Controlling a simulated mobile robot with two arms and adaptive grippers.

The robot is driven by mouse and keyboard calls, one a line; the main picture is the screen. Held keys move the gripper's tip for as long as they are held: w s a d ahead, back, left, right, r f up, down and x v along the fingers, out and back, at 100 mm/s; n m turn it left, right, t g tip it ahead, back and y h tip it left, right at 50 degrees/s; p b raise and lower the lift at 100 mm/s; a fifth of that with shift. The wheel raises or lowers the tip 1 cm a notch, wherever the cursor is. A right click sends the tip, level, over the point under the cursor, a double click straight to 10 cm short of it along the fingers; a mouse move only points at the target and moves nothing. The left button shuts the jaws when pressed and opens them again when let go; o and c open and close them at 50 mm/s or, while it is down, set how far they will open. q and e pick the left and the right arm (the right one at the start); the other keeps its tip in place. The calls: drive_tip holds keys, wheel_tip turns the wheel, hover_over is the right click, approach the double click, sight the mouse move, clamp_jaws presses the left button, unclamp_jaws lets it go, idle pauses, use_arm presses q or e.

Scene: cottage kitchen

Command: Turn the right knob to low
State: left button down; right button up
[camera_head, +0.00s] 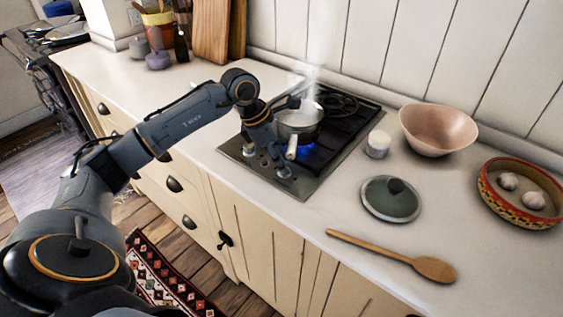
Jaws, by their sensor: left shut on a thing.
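The hob (309,181) is set in the counter, with a steel front strip and a black top. My left gripper (281,166) reaches down to the front strip and is shut on the right knob (285,173), which its fingers partly hide. The knob's pointer and marks are too small to read. A steaming pot (300,131) stands on the front burner, its handle pointing toward the front edge. A blue flame (304,149) shows under it. My right gripper is out of view.
Right of the hob are a white jar (377,147), a pot lid (391,199), a wooden spoon (395,256), a pinkish bowl (437,130) and a patterned dish (529,207) with garlic. Cutting boards (211,30) lean at the back.

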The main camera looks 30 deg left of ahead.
use_arm(q)
drive_tip(key=shift+n+t+y+b, duration=0.3)
drive_tip(key=shift+n+y+b, duration=0.15)
drive_tip(key=shift+n, duration=0.75)
drive_tip(key=c, duration=1)
unclamp_jaws()
drive_tip(key=shift+d, duration=0.1)
drive_tip(key=shift+r, duration=0.1)
drive_tip(key=v, duration=1.2)
drive_tip(key=shift+s, duration=0.1)
